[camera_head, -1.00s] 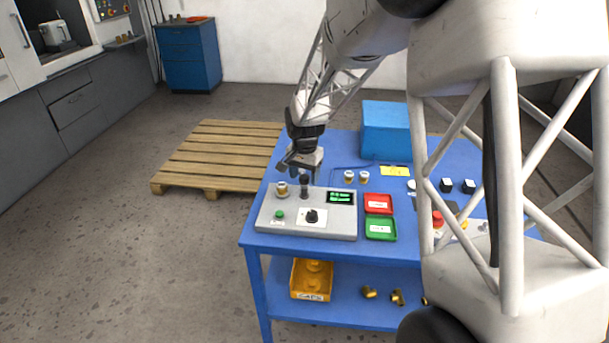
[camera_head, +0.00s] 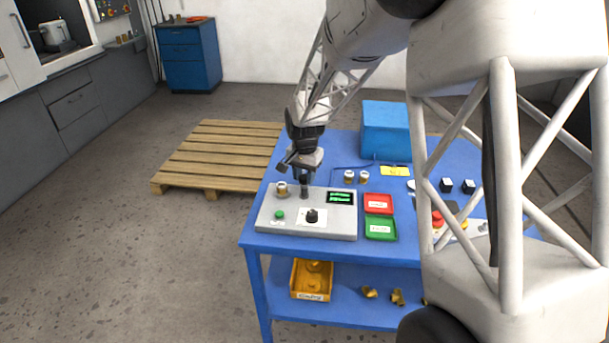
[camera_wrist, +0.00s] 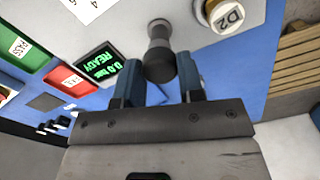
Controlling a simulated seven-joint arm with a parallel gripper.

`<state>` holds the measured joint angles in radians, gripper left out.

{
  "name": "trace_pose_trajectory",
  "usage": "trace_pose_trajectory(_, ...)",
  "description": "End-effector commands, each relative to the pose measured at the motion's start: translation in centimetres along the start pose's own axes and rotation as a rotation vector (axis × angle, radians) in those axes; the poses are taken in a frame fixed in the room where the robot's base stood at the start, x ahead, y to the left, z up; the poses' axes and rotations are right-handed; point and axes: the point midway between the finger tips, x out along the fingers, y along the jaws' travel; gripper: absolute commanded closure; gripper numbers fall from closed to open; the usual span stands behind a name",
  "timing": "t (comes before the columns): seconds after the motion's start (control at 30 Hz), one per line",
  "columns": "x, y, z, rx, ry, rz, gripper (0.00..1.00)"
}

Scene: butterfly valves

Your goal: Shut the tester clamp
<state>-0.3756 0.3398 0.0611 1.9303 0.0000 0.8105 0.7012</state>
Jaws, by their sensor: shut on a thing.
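The tester (camera_head: 266,222) is a grey box at the front left of the blue table. Its clamp has a dark upright handle (camera_head: 304,194), which also shows in the wrist view as a black knob on a grey stem (camera_wrist: 159,58). My gripper (camera_head: 303,177) is above the tester with its blue fingers (camera_wrist: 159,84) on either side of the knob, shut on it. A brass valve with a white top (camera_head: 282,188) sits on the tester left of the handle; its label reads D2 in the wrist view (camera_wrist: 226,16). The tester's green display (camera_wrist: 103,68) reads READY.
A red tray (camera_head: 378,203) and a green tray (camera_head: 381,228) lie right of the tester. A blue box (camera_head: 386,130) is at the back. My arm hides part of the table's right side.

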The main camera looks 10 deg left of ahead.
Motion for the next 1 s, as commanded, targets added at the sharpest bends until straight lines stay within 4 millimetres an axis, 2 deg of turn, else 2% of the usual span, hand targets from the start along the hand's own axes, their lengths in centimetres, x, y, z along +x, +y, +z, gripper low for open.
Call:
trace_pose_trajectory(0.37,-0.11,-0.02,-0.01,-0.139,0.001,-0.001,1.0)
trace_pose_trajectory(1.0,-0.17,-0.11,0.01,-0.707,0.001,0.0,1.0)
